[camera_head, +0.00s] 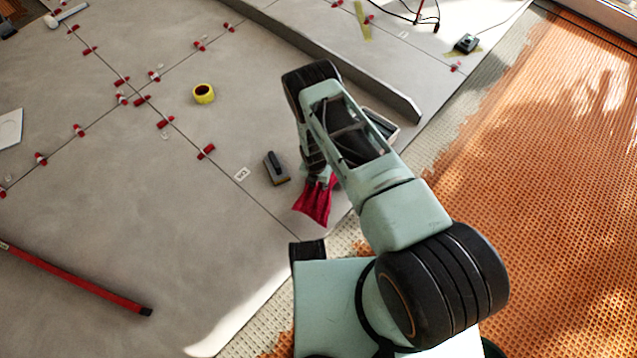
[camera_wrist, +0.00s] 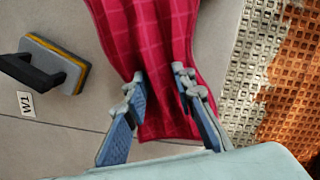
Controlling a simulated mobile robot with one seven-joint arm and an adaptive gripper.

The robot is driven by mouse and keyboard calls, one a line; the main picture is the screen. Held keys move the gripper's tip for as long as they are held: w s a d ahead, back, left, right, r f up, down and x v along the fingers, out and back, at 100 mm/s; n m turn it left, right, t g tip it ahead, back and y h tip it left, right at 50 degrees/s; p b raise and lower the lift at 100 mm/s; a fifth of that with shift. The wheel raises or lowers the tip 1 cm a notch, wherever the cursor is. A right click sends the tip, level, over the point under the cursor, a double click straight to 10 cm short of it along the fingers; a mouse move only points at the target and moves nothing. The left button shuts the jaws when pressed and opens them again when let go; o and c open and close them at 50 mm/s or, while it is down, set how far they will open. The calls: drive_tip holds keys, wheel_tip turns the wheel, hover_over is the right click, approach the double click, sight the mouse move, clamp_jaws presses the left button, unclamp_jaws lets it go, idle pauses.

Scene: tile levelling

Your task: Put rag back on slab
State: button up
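The red checked rag (camera_head: 314,205) is bunched between the fingers of my gripper (camera_head: 320,178) and flares out below them, over the grey slab (camera_head: 200,260) near its right edge. In the wrist view, the rag (camera_wrist: 150,30) narrows between the two blue-padded fingers of my gripper (camera_wrist: 160,82), which are shut on it. Whether the rag's lower end touches the slab is hard to tell. The slab (camera_wrist: 70,150) shows below the rag in the wrist view. My arm hides part of the slab's right side.
A black-handled float (camera_head: 276,168) lies just left of the rag. A yellow tape roll (camera_head: 204,93), several red levelling clips (camera_head: 206,152) and a red bar (camera_head: 75,280) are on the slab. A grey raised strip (camera_head: 330,60) stands behind my arm. Orange matting (camera_head: 550,150) lies right.

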sight(317, 188)
drive_tip(key=o, duration=0.3)
drive_tip(key=shift+r, duration=0.1)
drive_tip(key=shift+r+p, duration=0.55)
drive_tip(key=shift+p, duration=0.1)
drive_tip(key=r+p, duration=0.1)
drive_tip(key=r, duration=0.3)
drive_tip(key=s+r+p, duration=0.1)
drive_tip(key=r, duration=0.2)
drive_tip(key=r+p, duration=0.2)
drive_tip(key=r, duration=0.2)
drive_tip(key=shift+s+a+r, duration=0.3)
drive_tip(key=shift+a+r, duration=0.05)
